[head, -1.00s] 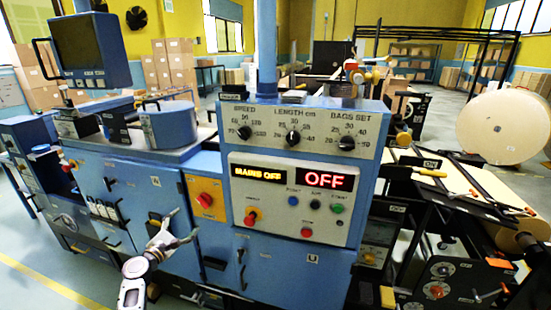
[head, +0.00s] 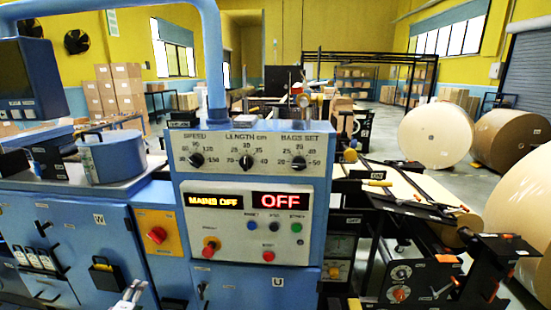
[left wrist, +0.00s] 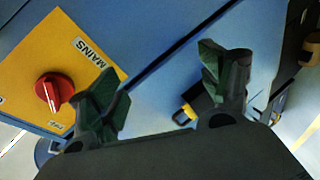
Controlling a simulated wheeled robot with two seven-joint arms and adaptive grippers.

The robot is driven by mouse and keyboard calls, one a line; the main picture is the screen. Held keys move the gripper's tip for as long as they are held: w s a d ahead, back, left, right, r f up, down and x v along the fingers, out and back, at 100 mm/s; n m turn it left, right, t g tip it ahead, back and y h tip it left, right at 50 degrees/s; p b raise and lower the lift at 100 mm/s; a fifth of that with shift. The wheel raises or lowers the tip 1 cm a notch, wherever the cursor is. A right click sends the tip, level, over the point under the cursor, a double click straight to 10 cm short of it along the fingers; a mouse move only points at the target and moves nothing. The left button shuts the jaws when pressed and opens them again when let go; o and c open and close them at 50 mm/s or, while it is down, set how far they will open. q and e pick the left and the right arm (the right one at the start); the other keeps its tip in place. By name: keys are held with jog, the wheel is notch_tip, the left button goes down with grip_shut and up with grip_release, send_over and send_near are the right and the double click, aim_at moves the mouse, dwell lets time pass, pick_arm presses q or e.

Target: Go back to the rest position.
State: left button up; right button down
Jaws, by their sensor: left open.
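My left gripper (head: 131,292) shows at the bottom edge of the head view, in front of the blue machine cabinet, with only its tip in the picture. In the left wrist view its two dark green-padded fingers (left wrist: 165,88) are spread apart with nothing between them. The fingers are near the yellow MAINS plate (left wrist: 90,45), apart from its red rotary switch (left wrist: 54,90). In the head view the red switch (head: 156,235) sits on its orange-yellow plate left of the control panel (head: 256,222). The panel displays read MAINS OFF and OFF. My right gripper is not in view.
The blue cabinet (head: 70,240) fills the lower left, with a round blue pot (head: 112,158) on top. A monitor (head: 28,80) hangs at the left. Large paper rolls (head: 436,135) stand at the right. Open floor (head: 372,138) lies behind the machine.

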pick_arm(q)
jog(key=s+d+f+m+g, duration=0.2)
jog(key=d+f+m, duration=0.1)
jog(key=f, duration=0.6)
jog(key=s+d+f+m+g, duration=0.15)
jog(key=d+f+m, duration=0.25)
jog(key=f, duration=0.4)
jog(key=s+d+f+m+g+h, duration=0.1)
jog(key=s+d+f+m+g, duration=0.2)
jog(key=s+f, duration=0.45)
jog(key=s+d+f+m, duration=0.3)
jog(key=s+d+f, duration=0.35)
jog(key=f, duration=0.25)
jog(key=s+d+f+m+g, duration=0.1)
jog(key=s+f, duration=0.3)
jog(key=s, duration=0.8)
jog(key=s+d+f+m+g, duration=0.2)
jog(key=s+d+f+g, duration=0.1)
jog(key=s, duration=1)
jog(key=s+d+f+m+g+h, duration=0.1)
jog(key=s+f, duration=0.5)
jog(key=s, duration=0.7)
jog(key=shift+d+f+m+g, duration=0.3)
jog(key=shift+d+m+g, duration=0.45)
jog(key=shift+d, duration=0.45)
